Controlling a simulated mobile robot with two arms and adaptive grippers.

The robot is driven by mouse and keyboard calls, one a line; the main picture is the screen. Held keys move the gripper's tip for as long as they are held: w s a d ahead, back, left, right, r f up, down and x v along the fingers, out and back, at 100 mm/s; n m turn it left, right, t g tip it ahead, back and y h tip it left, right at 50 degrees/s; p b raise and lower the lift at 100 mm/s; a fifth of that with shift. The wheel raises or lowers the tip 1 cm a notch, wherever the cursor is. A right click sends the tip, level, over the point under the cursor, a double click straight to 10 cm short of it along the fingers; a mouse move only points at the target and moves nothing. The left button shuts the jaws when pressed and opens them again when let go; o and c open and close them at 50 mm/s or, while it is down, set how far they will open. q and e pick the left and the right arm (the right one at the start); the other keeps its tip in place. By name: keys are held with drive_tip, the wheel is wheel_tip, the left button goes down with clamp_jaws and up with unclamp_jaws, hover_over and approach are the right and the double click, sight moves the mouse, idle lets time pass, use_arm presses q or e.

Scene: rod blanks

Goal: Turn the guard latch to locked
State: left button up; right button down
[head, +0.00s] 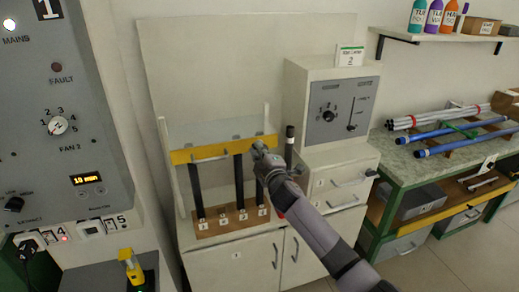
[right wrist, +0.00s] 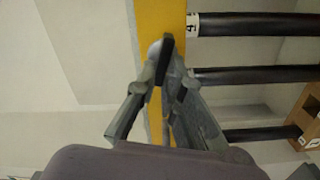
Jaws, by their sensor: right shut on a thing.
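The guard is a yellow bar (head: 225,149) with a clear panel above it, across the front of the rod bay. Its latch (right wrist: 166,50) shows in the right wrist view as a small dark lever with a grey round part behind it, on the yellow bar (right wrist: 146,15). My right gripper (head: 260,152) is at the bar's right end and is shut on the latch. It also fills the middle of the right wrist view (right wrist: 167,75). The fingers hide much of the latch, so its exact angle is unclear. My left gripper is out of view.
Dark rods (head: 240,182) stand behind the bar in a numbered wooden rack (head: 231,221). Another dark rod (head: 290,143) stands just right of my gripper. A grey control panel (head: 341,113) is at the right, and a large panel (head: 62,100) at the left.

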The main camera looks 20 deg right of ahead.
drive_tip(key=shift+f+n, duration=0.2)
drive_tip(key=shift+n, duration=1.3)
drive_tip(key=c, duration=1.7)
unclamp_jaws()
drive_tip(key=shift+a, duration=0.1)
drive_tip(key=shift+s, duration=0.1)
drive_tip(key=s, duration=1.1)
drive_tip(key=shift+s+d, duration=0.25)
drive_tip(key=shift+s, duration=0.15)
